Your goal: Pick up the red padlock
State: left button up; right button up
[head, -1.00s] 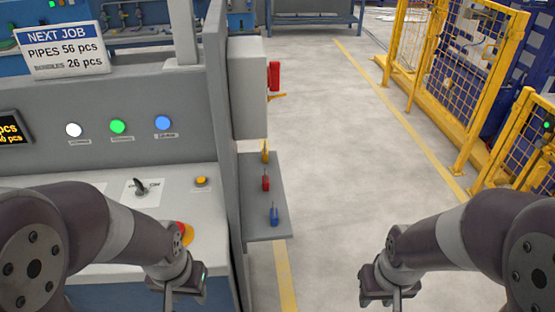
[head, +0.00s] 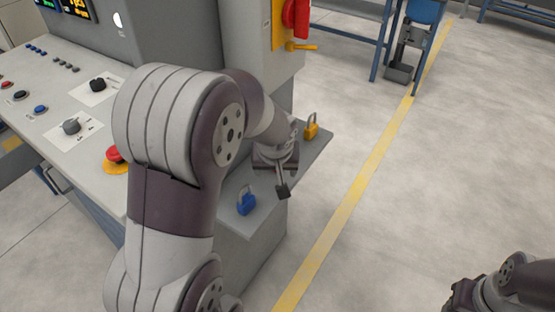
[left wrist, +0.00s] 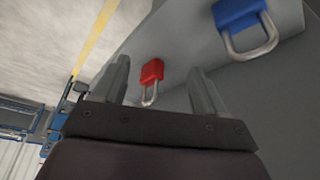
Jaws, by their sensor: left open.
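The red padlock (left wrist: 152,71) shows in the left wrist view on the grey shelf, between the two fingers of my left gripper (left wrist: 160,70) as seen from there. The fingers are apart and I see no contact with it. In the head view my left gripper (head: 282,190) is over the shelf (head: 267,217), between the blue padlock (head: 246,203) and the yellow padlock (head: 311,129). It hides the red padlock there. My right gripper (head: 462,297) is partly in view at the bottom right; its fingers cannot be made out.
The blue padlock also shows at the upper right of the left wrist view (left wrist: 238,15). A control console (head: 75,100) with buttons stands left of the shelf. A red switch (head: 296,17) is above the shelf.

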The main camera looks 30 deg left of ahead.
pick_arm(q)
jog(key=w, duration=0.1)
jog(key=w+a, duration=0.1)
jog(key=w, duration=0.2)
jog(key=shift+w+a, duration=0.2)
jog(key=shift+a, duration=0.15)
jog(key=x, duration=0.2)
jog(key=w+x, duration=0.1)
jog(key=x, duration=0.2)
jog(key=shift+a+f, duration=0.1)
jog(key=shift+a, duration=0.15)
grip_shut()
